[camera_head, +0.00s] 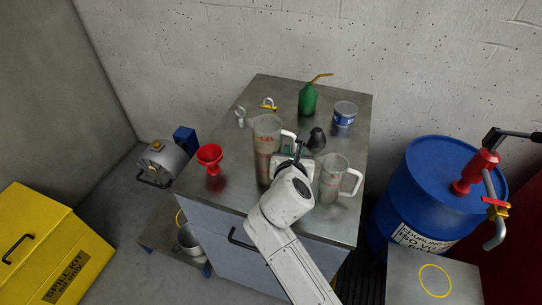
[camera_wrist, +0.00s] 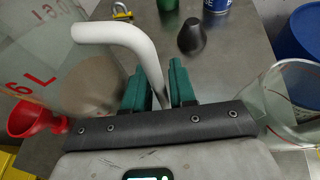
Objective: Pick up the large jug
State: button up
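The large jug (camera_head: 266,142) is a clear grey measuring jug with red marks and a white handle. It looks upright on the metal-topped cabinet, left of my gripper (camera_head: 297,155); my arm hides part of it, and I cannot tell whether its base touches the top. In the wrist view the jug's wall with "6 L" (camera_wrist: 35,60) fills the left side. Its white handle (camera_wrist: 118,33) curves down between the green fingers of my gripper (camera_wrist: 158,82). The fingers are close together on the handle, with little gap showing.
A smaller clear jug (camera_head: 333,176) stands close right of my gripper. A red funnel (camera_head: 210,155) is left; a dark cone (camera_head: 316,139), green oil can (camera_head: 308,100) and blue-white tin (camera_head: 344,113) stand behind. A blue drum (camera_head: 428,185) is right.

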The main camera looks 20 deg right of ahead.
jog(key=shift+w+d+f, duration=0.1)
jog(key=shift+w+d, duration=0.05)
jog(key=shift+w, duration=0.1)
jog(key=shift+c, duration=0.3)
grip_shut()
dwell(0.8)
